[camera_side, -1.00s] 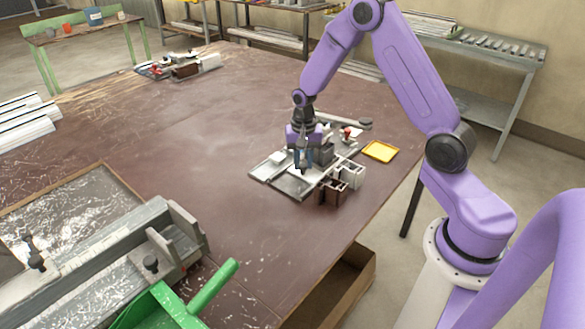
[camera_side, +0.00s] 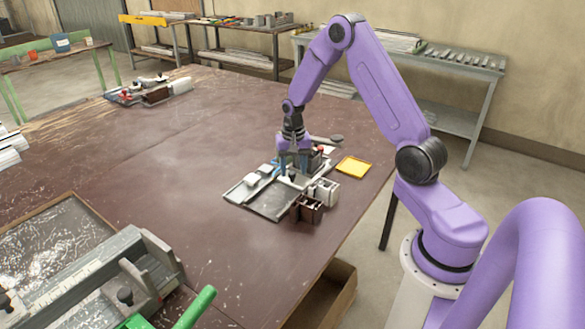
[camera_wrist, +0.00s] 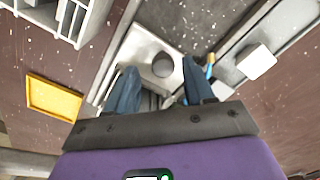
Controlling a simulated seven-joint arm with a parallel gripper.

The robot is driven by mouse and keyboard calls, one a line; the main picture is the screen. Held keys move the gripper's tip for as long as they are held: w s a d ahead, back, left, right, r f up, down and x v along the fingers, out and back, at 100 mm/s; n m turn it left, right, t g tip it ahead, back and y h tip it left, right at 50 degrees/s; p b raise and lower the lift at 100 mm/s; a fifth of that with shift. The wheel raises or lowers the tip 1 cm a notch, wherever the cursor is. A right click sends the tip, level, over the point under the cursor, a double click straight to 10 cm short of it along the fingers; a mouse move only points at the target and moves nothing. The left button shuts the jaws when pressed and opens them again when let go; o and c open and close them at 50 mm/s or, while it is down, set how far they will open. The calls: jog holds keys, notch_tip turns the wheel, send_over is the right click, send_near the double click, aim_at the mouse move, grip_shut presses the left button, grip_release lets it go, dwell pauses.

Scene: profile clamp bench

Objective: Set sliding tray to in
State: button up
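The clamp fixture stands on the brown bench, and a flat grey metal plate (camera_side: 272,203) that looks like the sliding tray lies at its front. The plate also shows in the wrist view (camera_wrist: 232,78), at upper right. My gripper (camera_side: 291,168) is low over the back part of the fixture. In the wrist view its two blue fingers (camera_wrist: 160,66) are apart, with a round dark grey knob (camera_wrist: 163,65) on a light grey block showing between them. I cannot tell whether either finger touches it. The fingers partly hide the parts below.
Brown and white profile pieces (camera_side: 308,209) stand at the fixture's front right. A yellow tray (camera_side: 353,166) lies to its right. White blocks (camera_side: 250,180) sit on its left side. A grey machine (camera_side: 90,280) is at front left. The bench middle is clear.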

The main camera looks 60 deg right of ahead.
jog(key=shift+a, duration=0.1)
notch_tip(320, 180, up, 17)
jog(key=shift+r, duration=0.2)
dwell(0.4)
jog(key=s+a+n, duration=0.5)
jog(key=s+a, duration=0.1)
jog(key=a, duration=0.3)
jog(key=s+a+n, duration=0.6)
jog(key=a, duration=0.4)
jog(key=s+a+f+n, duration=0.1)
jog(key=s+a+n, duration=0.2)
jog(key=s+n, duration=0.7)
jog(key=s, duration=0.8)
jog(key=shift+a+f+n, duration=0.15)
jog(key=shift+n, duration=0.15)
